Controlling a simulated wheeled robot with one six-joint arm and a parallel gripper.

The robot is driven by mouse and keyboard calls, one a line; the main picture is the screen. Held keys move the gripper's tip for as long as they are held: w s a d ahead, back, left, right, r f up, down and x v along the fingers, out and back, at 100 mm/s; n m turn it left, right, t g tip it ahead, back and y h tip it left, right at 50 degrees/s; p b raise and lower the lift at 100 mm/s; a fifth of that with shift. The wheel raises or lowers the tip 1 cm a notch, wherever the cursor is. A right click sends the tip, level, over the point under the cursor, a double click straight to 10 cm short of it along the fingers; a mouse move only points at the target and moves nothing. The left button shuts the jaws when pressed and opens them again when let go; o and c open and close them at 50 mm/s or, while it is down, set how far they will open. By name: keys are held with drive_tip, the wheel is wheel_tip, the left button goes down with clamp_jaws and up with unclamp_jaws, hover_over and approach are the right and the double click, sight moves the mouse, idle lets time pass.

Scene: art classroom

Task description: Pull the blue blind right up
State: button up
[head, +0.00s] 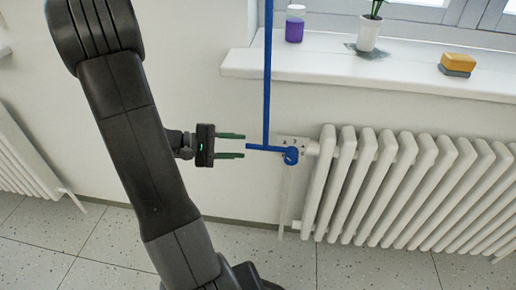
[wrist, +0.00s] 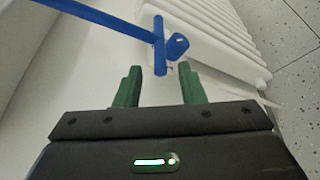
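A long blue pull (head: 267,75) hangs straight down in front of the window sill in the head view. It ends in a short blue crossbar (head: 263,148), seen also in the wrist view (wrist: 158,42). The blind itself is out of view. My gripper (head: 244,146) is open and empty, its green fingers pointing at the crossbar from the left. In the wrist view, the crossbar's near end lies about between the fingertips (wrist: 160,67); I cannot tell whether they touch it.
A blue knob (head: 291,156) sits by the white radiator (head: 400,185), just right of the crossbar. The sill (head: 330,62) above holds a purple jar (head: 294,25), a potted plant (head: 368,32) and a yellow-and-grey sponge (head: 457,64). Left of the crossbar is bare wall.

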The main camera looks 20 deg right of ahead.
sight(259, 147)
drive_tip(key=shift+b+x, duration=0.5)
drive_tip(key=shift+x, duration=3)
drive_tip(key=shift+c, duration=0.3)
clamp_jaws()
